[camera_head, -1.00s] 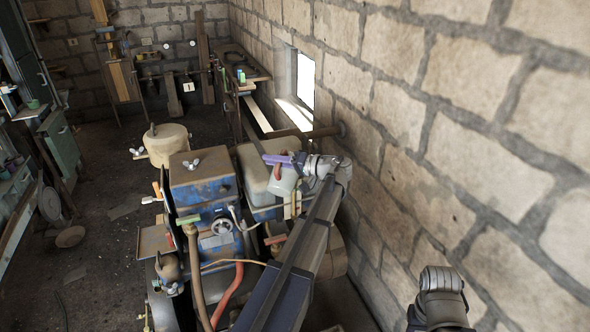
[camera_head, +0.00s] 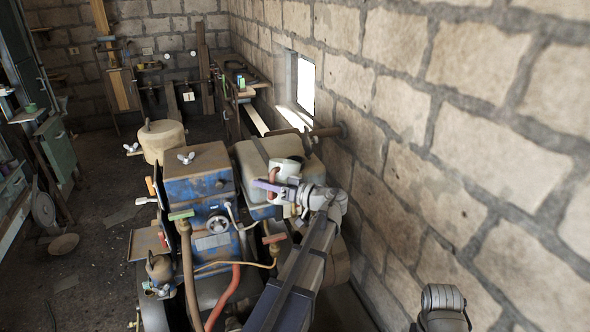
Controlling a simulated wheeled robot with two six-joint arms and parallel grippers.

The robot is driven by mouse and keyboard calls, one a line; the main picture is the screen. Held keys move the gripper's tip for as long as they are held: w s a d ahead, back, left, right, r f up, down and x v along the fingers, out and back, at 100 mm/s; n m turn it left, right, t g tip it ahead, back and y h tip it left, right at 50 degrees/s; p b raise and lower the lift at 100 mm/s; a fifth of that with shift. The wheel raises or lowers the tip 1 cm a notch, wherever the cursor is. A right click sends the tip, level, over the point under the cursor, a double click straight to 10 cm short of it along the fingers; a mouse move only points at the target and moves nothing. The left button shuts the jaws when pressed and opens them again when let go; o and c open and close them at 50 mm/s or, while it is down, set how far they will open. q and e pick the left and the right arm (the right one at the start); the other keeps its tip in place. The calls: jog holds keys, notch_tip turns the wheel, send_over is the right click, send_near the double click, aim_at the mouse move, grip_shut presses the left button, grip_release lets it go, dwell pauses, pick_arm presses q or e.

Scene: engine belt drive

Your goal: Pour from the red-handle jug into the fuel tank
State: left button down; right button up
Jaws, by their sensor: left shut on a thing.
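The jug (camera_head: 290,167) is small and whitish with a red handle (camera_head: 272,181). My left gripper (camera_head: 274,186), with purple fingers, is shut on it at the handle. The jug is held in front of or above a pale, rounded tank (camera_head: 252,155), which looks like the fuel tank, beside the blue engine housing (camera_head: 196,188). The jug hides part of this tank, and I cannot tell whether they touch. A dark fitting (camera_head: 277,153) shows on the tank top. The jug's mouth and any liquid are not clear. My right gripper is not in view; only part of my right arm shows.
A stone block wall (camera_head: 450,130) runs close along the right. A beige drum (camera_head: 161,141) stands behind the engine at left. Hoses, including a red one (camera_head: 228,298), cross the engine front. Floor is open at left.

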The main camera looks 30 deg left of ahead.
pick_arm(q)
notch_tip(320, 180, down, 7)
jog(key=s+n+b, duration=0.2)
jog(key=n+b, duration=0.2)
jog(key=b, duration=0.3)
jog(key=shift+s+d+f+y+b, duration=0.2)
jog(key=shift+s+d+y+b, duration=0.1)
jog(key=shift+s, duration=0.05)
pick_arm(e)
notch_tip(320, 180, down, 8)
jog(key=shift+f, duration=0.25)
pick_arm(q)
notch_tip(320, 180, up, 4)
jog(key=p, duration=0.4)
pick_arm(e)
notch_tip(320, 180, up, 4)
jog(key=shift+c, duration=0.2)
